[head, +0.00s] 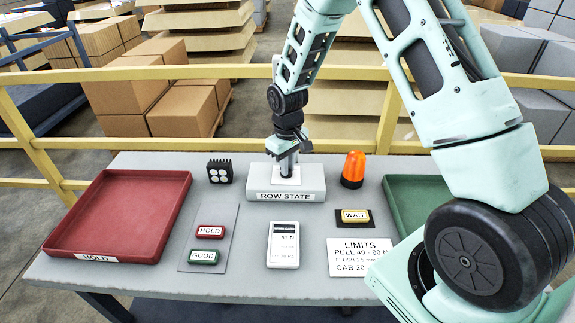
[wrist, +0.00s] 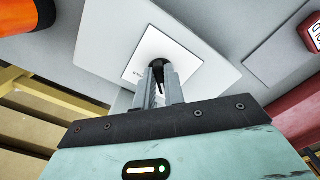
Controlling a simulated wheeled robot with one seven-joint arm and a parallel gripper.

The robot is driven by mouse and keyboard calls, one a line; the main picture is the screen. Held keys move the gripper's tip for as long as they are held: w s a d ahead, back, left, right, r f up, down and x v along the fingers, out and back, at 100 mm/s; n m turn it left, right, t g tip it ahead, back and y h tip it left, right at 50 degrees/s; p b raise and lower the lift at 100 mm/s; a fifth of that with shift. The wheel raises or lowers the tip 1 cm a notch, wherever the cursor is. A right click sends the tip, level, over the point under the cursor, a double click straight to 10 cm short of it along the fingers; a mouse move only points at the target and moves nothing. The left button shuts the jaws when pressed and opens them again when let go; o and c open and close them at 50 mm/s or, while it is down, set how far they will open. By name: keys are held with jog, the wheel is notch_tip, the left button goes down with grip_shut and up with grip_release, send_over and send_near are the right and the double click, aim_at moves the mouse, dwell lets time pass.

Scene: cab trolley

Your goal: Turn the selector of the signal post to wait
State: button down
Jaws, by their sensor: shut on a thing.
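The grey box labelled ROW STATE (head: 312,183) stands at the back middle of the table, with a pale square plate on its top. The plate (wrist: 184,70) also shows in the wrist view, with small lettering at its left that I cannot read in full. My gripper (head: 288,168) reaches down onto this plate from above. In the wrist view my gripper (wrist: 160,75) is shut on a small dark selector knob (wrist: 158,62) at the plate's middle. The fingers hide most of the knob, so I cannot tell which position it points to.
An orange beacon (head: 353,169) stands close right of the box, and a black lamp block (head: 220,171) stands left. A yellow WAIT tag (head: 355,216), HOLD (head: 210,232) and GOOD (head: 204,257) tags, a white meter (head: 283,245), red tray (head: 72,247) and green tray (head: 398,207) share the table.

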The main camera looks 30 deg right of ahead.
jog(key=c, duration=1.5)
grip_release()
notch_tip(320, 180, up, 18)
jog(key=shift+f+b, duration=0.25)
jog(key=shift+b, duration=0.8)
jog(key=shift+a, duration=0.1)
jog(key=s+a+n, duration=0.3)
jog(key=s+a, duration=1.2)
jog(key=a, duration=0.2)
jog(key=s+a, duration=0.1)
jog(key=s, duration=0.4)
jog(key=s+a+f+n, duration=0.1)
jog(key=s, duration=0.3)
jog(key=s+a+f+n, duration=0.1)
jog(key=s, duration=0.4)
jog(key=shift+s+a+y, duration=0.15)
jog(key=shift+s+y, duration=0.15)
jog(key=shift+s, duration=0.05)
